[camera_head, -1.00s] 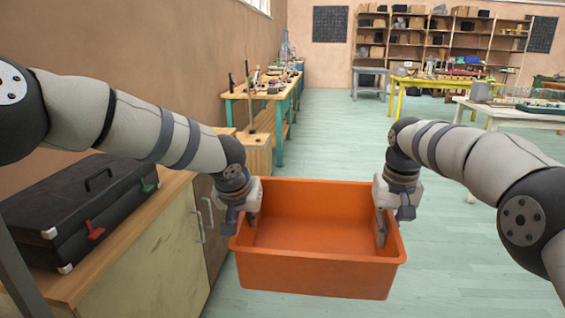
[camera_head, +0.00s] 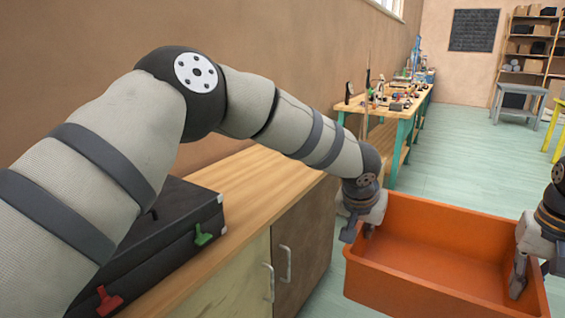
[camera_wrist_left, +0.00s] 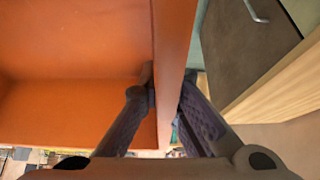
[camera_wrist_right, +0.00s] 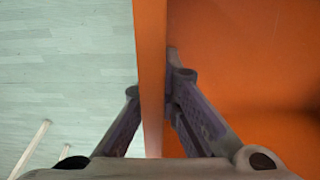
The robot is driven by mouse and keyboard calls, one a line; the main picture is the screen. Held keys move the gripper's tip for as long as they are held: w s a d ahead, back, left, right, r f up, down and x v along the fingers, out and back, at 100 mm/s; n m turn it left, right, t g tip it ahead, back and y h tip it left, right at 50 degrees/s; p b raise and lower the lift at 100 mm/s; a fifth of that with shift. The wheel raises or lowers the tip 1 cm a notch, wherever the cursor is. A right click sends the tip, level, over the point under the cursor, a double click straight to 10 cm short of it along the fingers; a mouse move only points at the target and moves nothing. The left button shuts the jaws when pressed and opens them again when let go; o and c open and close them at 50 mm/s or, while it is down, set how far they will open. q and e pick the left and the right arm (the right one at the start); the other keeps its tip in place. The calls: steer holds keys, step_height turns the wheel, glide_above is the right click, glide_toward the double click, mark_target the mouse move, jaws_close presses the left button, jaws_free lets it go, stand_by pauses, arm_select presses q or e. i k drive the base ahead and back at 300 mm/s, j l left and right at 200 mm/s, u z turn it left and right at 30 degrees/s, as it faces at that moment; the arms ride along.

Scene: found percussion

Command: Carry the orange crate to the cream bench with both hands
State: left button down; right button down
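The orange crate (camera_head: 440,250) hangs between my two grippers at the lower right of the head view, and looks empty. My left gripper (camera_head: 362,226) is shut on its left wall, with one finger inside and one outside; the wall also runs between the fingers in the left wrist view (camera_wrist_left: 170,85). My right gripper (camera_head: 519,272) is shut on the opposite wall, which shows between its fingers in the right wrist view (camera_wrist_right: 151,80). The crate is held above the floor. I cannot make out a cream bench in the frames now.
A wood-topped cabinet (camera_head: 262,185) with a black case (camera_head: 170,235) on it stands close to the crate's left. Beyond is a teal-legged workbench (camera_head: 405,110) with tools. A grey table (camera_head: 517,90) and shelves (camera_head: 530,45) stand far back. Pale green floor (camera_head: 450,150) is open ahead.

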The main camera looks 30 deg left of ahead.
mark_target(277, 171)
steer(key=i, duration=2.6)
steer(key=i+u, duration=0.45)
steer(key=i+l+u, duration=0.2)
steer(key=u, duration=0.25)
steer(key=i+u, duration=0.1)
steer(key=u, duration=1.3)
